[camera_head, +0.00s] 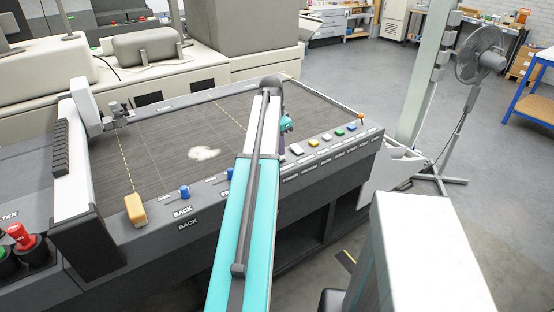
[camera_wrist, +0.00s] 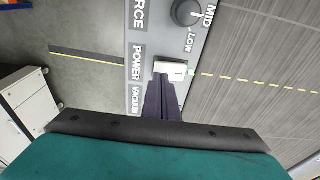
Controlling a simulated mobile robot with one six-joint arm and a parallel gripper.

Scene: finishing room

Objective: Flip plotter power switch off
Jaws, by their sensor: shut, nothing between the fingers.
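The power switch is a white block (camera_wrist: 174,69) on the grey control strip, beside the POWER label (camera_wrist: 137,63) in the wrist view. In the head view, a white switch (camera_head: 297,149) shows just right of my arm on the plotter's front strip. My gripper (camera_wrist: 164,79) is shut and empty. Its dark fingers point at the switch, with the tips over or against its lower edge in the wrist view; I cannot tell if they touch. In the head view my arm hides the fingers. The plotter bed (camera_head: 165,145) is dark and flat.
A VACUUM label (camera_wrist: 135,100) is next to POWER. A dark knob (camera_wrist: 187,12) stands above the switch in the wrist view. A fan (camera_head: 480,55) stands at right on open floor.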

